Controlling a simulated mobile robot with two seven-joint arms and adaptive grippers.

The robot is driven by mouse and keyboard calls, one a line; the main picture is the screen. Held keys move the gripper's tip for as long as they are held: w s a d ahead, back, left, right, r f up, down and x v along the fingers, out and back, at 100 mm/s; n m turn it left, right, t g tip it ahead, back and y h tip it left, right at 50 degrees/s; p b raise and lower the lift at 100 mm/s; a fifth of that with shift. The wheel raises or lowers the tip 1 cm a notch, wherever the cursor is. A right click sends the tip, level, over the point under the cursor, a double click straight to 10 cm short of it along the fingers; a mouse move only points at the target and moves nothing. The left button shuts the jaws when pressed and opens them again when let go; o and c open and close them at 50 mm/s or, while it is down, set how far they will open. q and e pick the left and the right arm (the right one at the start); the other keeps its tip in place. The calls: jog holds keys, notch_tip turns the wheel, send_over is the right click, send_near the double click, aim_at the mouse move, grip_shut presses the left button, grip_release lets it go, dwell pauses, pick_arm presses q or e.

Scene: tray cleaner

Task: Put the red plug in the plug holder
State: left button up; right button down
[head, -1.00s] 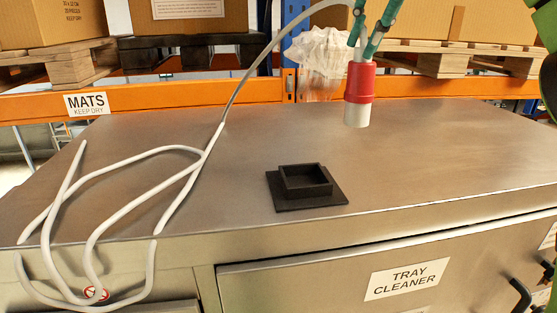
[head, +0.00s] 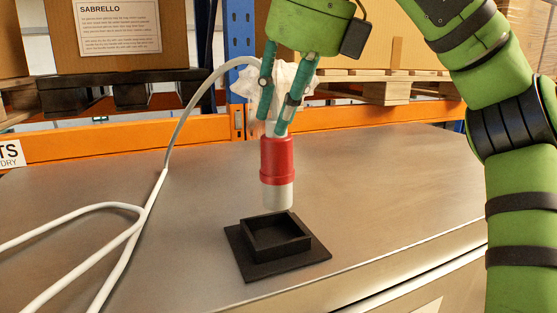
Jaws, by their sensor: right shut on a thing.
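The red plug (head: 277,160) with a white lower end hangs upright, white end down, in my right gripper (head: 279,128). The gripper's green fingers are shut on the plug's top. The black square plug holder (head: 262,261) lies on the metal top, with a raised square frame and an open recess. The plug's white end is above the holder's back edge in the picture, apart from it as far as I can see. A white cable (head: 180,125) runs from behind the fingers down to the left. My left gripper is not in view.
The metal top (head: 400,190) around the holder is clear, apart from loops of white cable at the left. Behind it are an orange beam (head: 120,144), pallets with cardboard boxes (head: 120,35), and a crumpled whitish bundle (head: 246,82). My green right arm fills the right side.

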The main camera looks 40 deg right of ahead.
aim_at(280, 147)
jog(key=shift+s+a+f, duration=0.4)
jog(key=shift+a+f, duration=0.1)
jog(key=shift+a, duration=0.1)
jog(key=f+b, duration=0.1)
jog(key=f, duration=0.2)
jog(key=shift+s+f, duration=0.1)
jog(key=shift+s, duration=0.1)
jog(key=shift+w+d+f, duration=0.1)
jog(key=shift+f, duration=0.3)
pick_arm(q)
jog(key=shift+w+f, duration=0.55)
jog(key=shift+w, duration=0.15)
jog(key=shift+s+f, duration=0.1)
pick_arm(e)
jog(key=c, duration=1)
grip_release()
